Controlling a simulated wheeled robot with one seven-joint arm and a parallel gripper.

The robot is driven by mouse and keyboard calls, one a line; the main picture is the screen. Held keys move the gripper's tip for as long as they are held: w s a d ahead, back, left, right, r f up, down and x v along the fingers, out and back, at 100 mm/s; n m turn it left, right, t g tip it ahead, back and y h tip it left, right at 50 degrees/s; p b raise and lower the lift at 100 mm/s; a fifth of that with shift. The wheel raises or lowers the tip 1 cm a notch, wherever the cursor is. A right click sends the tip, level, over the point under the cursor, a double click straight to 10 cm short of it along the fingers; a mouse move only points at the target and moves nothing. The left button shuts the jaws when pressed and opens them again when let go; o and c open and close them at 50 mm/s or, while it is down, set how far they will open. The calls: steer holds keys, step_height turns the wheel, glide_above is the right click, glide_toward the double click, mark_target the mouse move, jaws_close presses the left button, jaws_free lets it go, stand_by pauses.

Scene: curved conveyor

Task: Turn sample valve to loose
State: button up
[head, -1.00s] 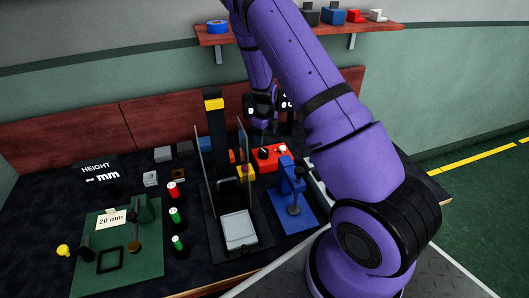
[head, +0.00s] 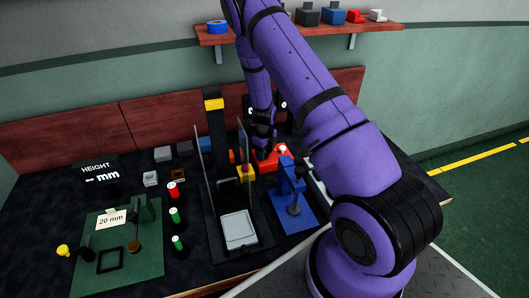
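A red box (head: 282,161) with knobs on top sits at the back of the table, right of the tall black press frame. I take it to carry the sample valve, though no label is readable. A white knob (head: 283,149) shows at its right end. My gripper (head: 263,148) is pointed down at the left part of the red box and hides the dark knob there. I cannot tell whether the fingers touch that knob or how far apart they are.
The black press frame (head: 211,132) with clear side panels stands left of the gripper. A blue clamp stand (head: 290,180) is in front of the red box. Small blocks (head: 163,154) lie at the back left. A wall shelf (head: 290,35) hangs behind the arm.

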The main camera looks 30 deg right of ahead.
steer(key=c, duration=0.5)
